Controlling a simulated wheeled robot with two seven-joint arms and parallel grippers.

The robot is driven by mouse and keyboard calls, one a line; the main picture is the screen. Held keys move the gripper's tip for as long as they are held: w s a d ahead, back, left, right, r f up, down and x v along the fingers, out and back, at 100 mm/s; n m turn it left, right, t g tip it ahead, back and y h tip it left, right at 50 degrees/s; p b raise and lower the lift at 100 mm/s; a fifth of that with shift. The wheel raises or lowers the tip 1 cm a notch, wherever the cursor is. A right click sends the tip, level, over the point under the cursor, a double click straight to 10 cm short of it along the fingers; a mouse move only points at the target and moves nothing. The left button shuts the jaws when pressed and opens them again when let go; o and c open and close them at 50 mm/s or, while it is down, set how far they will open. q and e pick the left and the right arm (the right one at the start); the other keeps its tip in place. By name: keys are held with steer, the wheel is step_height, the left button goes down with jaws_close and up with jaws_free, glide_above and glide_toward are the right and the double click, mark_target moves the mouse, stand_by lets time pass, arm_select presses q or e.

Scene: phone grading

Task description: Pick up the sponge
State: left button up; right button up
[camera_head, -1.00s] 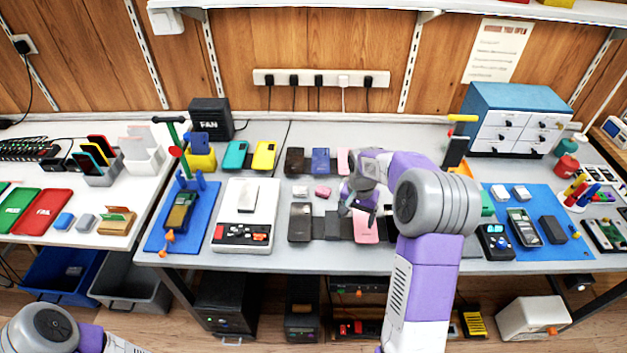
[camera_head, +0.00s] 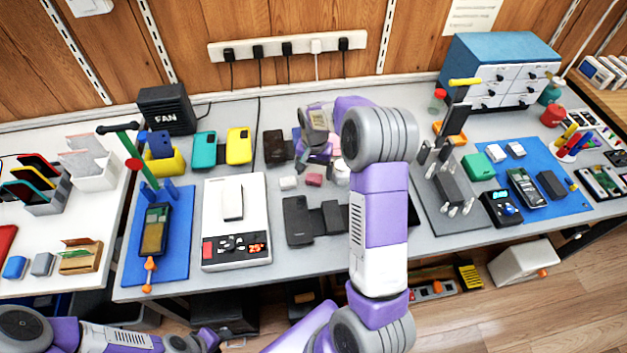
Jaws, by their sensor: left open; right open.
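A small pink block (camera_head: 314,179), which looks like the sponge, lies on the grey bench near the middle, though I cannot be certain of its material. My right forearm hides part of the bench to the right. Parts of my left arm show along the bottom left edge, but its gripper is not in view.
Dark phones (camera_head: 298,220) lie in front of the pink block, and a brown phone (camera_head: 274,147) stands behind left. A white grading device (camera_head: 237,250) is on the left. A grey fixture (camera_head: 446,195) and blue mat (camera_head: 549,200) are to the right.

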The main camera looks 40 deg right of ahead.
mark_target(314, 177)
step_height(314, 177, down, 3)
steer(key=shift+w+f+b, duration=0.1)
steer(key=shift+w+b, duration=0.05)
steer(key=shift+b, duration=0.2)
steer(key=shift+c, duration=0.2)
steer(key=c, duration=1.2)
steer(key=shift+o, duration=0.2)
steer(key=shift+r, duration=0.25)
step_height(314, 177, up, 10)
steer(key=p, duration=0.3)
steer(key=shift+f, duration=0.1)
